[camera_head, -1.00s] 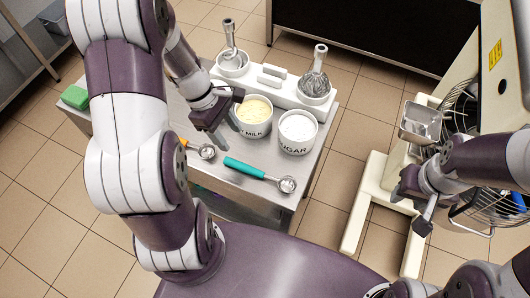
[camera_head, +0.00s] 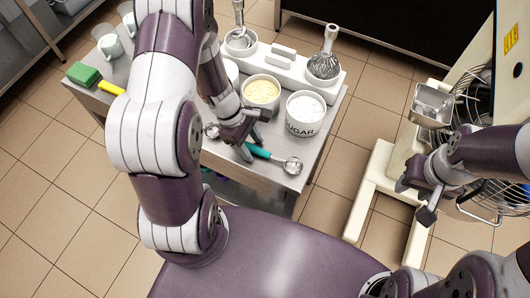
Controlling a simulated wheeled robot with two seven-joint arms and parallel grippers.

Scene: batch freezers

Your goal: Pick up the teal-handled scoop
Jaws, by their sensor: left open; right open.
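The teal-handled scoop (camera_head: 293,166) lies on the steel table, its round metal bowl near the front right edge. Part of its teal handle shows just right of my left gripper (camera_head: 252,143). That gripper is open and sits over the handle's left end, pointing down, and hides part of it. I cannot tell whether its fingers touch the handle. My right gripper (camera_head: 414,201) is open and empty, off to the right beside the mixer stand.
The sugar tub (camera_head: 303,128) and the tub of yellow powder (camera_head: 262,91) stand just behind the scoop. Another metal scoop bowl (camera_head: 212,131) lies to the left. A green sponge (camera_head: 83,74) lies at the far left. A metal pan (camera_head: 434,105) is at the mixer stand.

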